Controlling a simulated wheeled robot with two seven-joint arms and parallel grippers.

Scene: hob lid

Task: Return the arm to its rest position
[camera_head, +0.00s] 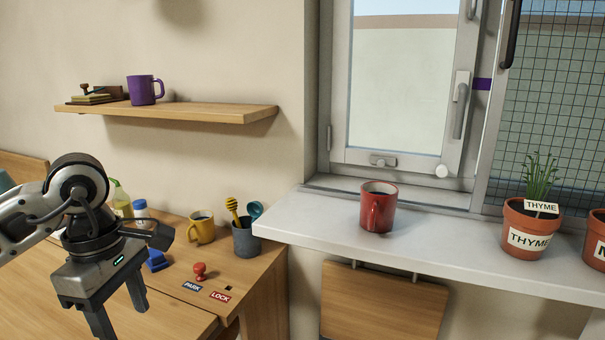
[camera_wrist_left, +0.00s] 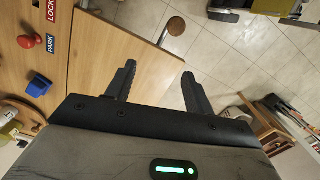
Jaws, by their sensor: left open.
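My left gripper (camera_head: 120,306) is at the lower left of the head view, over the wooden desk, with its fingers pointing down. In the left wrist view my left gripper (camera_wrist_left: 157,82) has its two fingers spread, with nothing between them. The fingers reach past the edge of a wooden board (camera_wrist_left: 105,50), with tiled floor beyond. My right gripper shows in neither view.
A red knob (camera_head: 200,270) stands by the PARK and LOCK labels, near a blue block (camera_head: 156,261). A yellow mug (camera_head: 202,228) and a grey utensil cup (camera_head: 245,240) stand behind. The sill (camera_head: 300,228) holds a red mug (camera_head: 378,208) and a thyme pot (camera_head: 529,232). A shelf (camera_head: 190,112) holds a purple mug (camera_head: 144,90).

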